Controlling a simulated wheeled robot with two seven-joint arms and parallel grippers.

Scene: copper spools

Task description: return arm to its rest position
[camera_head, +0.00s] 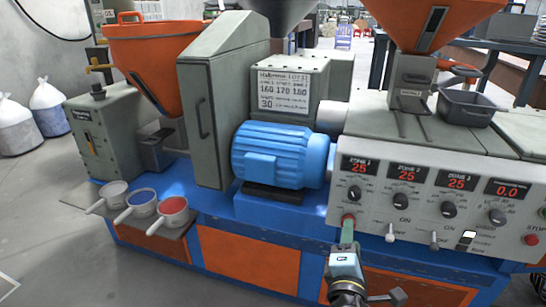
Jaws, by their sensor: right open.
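My right gripper (347,236) shows at the lower middle, its arm coming up from the bottom edge. Its fingers point up at the front of the machine's control panel (375,178). The fingertips overlap a red button (348,219) at the panel's lower left corner; I cannot tell whether they touch it. The jaws are open and nothing shows between them. My left gripper is not in view.
The blue machine base (215,213) with orange panels fills the middle. Three small scoops, one of them a red-filled scoop (173,206), sit on a ledge at left. Knobs and switches line the panel near my right gripper. Grey floor (60,250) is clear at lower left.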

